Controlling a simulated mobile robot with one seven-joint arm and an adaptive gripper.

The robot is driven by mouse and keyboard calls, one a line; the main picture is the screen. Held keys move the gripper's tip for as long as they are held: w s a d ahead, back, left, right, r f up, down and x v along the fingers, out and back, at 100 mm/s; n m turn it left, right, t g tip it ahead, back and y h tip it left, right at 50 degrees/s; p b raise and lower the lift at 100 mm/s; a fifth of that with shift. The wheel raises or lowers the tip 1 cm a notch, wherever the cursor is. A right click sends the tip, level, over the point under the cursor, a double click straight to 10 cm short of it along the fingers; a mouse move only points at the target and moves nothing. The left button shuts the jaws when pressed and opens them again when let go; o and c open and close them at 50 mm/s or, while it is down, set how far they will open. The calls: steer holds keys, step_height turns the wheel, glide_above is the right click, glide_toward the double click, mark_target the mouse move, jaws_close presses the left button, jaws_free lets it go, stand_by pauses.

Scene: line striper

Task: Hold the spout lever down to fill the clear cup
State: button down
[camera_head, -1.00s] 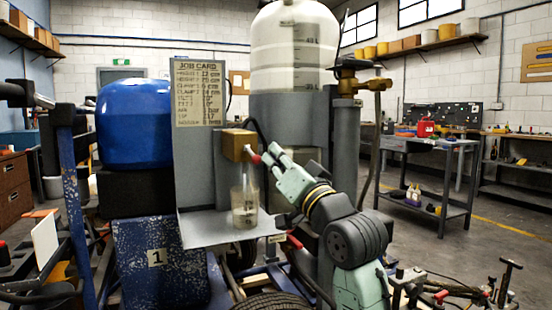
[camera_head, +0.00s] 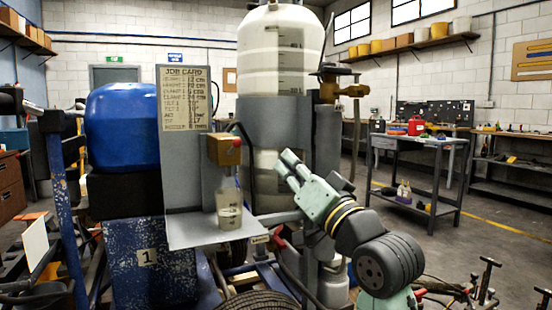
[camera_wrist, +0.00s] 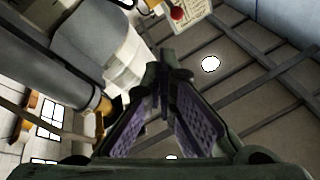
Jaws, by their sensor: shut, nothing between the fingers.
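The clear cup (camera_head: 229,212) stands upright on the grey shelf (camera_head: 200,240) under the brass spout block (camera_head: 222,150). Pale liquid shows in its lower part; the exact level is hard to read. The spout lever's red tip (camera_head: 237,142) is at the right of the block, near its upper part. In the wrist view a red knob (camera_wrist: 177,14) shows at the top. My gripper (camera_head: 285,163) is shut and empty, to the right of the lever and apart from it. Its fingers also meet in the wrist view (camera_wrist: 165,75).
A grey panel with a job card (camera_head: 188,98) rises behind the shelf. A white tank (camera_head: 281,60) stands behind my gripper, with a brass valve (camera_head: 345,90) on its right. A blue tank (camera_head: 122,125) is at left. A workbench (camera_head: 420,145) stands farther right.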

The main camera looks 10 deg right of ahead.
steer(key=shift+v, duration=0.9)
steer(key=shift+r, duration=0.1)
